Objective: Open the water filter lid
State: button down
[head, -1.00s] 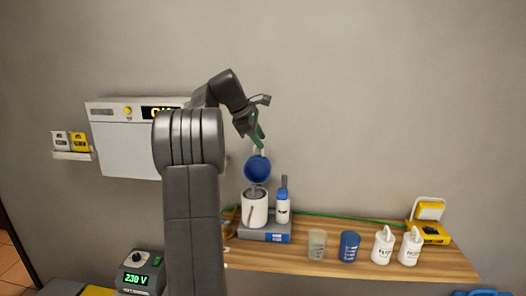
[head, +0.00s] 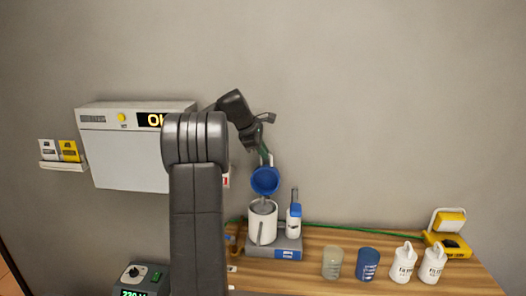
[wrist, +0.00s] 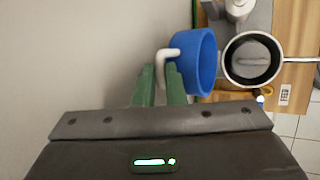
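The water filter is a white canister (head: 262,229) standing on a grey base; its mouth is uncovered. Its blue lid (head: 265,181) is tipped up, nearly on edge, above the canister's far rim. In the wrist view the blue lid (wrist: 200,62) lies to the left of the open round canister (wrist: 229,60), and I can look into the canister. A white hooked handle (wrist: 160,68) sticks out of the lid. My gripper (wrist: 160,80) has green fingers, one on each side of this handle, apparently closed on it. My gripper also shows above the lid in the head view (head: 266,157).
A white bottle with a blue top (head: 293,223) stands right beside the canister. A clear cup (head: 332,263), a blue cup (head: 367,264) and two white jugs (head: 403,262) stand further right on the wooden shelf (head: 310,275). A white wall unit (head: 125,160) hangs at left.

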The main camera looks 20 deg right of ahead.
jog(key=shift+s+a+f+b, duration=0.1)
jog(key=shift+s+b, duration=0.1)
jog(key=shift+b, duration=0.5)
jog(key=shift+s+a+t+h+b, duration=0.3)
jog(key=shift+s+t+b, duration=0.25)
jog(key=shift+b, duration=0.65)
jog(key=s+b, duration=0.1)
jog(key=s+a+t+b, duration=0.1)
jog(key=b, duration=0.1)
jog(key=shift+r+h, duration=0.4)
jog(key=shift+w+d, duration=0.1)
jog(key=c, duration=1.5)
grip_release()
jog(key=shift+m, duration=0.3)
jog(key=v, duration=1.4)
